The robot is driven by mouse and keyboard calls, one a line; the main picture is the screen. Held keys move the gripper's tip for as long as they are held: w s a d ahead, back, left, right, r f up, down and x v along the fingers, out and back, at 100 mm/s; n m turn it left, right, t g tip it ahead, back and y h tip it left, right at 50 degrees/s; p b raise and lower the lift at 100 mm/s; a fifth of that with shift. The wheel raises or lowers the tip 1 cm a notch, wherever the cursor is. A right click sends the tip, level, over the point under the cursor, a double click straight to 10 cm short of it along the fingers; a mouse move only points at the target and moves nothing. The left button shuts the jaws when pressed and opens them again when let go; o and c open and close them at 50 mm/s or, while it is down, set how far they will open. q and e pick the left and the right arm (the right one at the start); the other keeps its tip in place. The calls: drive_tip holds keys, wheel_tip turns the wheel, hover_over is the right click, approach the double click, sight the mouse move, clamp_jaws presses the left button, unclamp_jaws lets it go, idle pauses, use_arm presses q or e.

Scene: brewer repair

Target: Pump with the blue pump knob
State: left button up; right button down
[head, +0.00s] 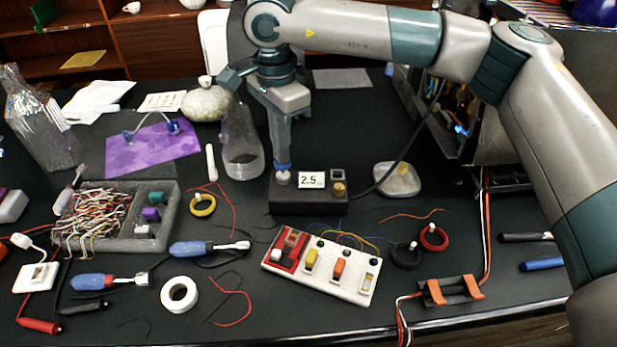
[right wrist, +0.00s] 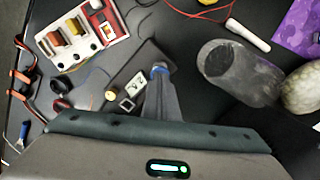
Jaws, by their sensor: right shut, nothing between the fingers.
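The blue pump knob (head: 282,167) stands on a pale stem at the left end of a dark box (head: 310,203). The box also carries a small display reading 2.5 and a yellow knob. My right gripper (head: 281,158) points straight down with its fingers shut, and its tips are at the top of the blue knob. The right wrist view also shows the blue knob (right wrist: 158,70) at the fingertips, partly hidden by them. I cannot tell whether the tips press on it. My left gripper is not in view.
A clear glass vessel (head: 241,152) stands just left of my right gripper. A white switch panel (head: 322,267) lies in front of the box. A grey tray of wires (head: 117,215), screwdrivers and tape rolls lie to the left. A cable runs right from the box.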

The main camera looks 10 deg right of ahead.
drive_tip(key=shift+r+p, duration=0.3)
drive_tip(key=shift+r, duration=1.05)
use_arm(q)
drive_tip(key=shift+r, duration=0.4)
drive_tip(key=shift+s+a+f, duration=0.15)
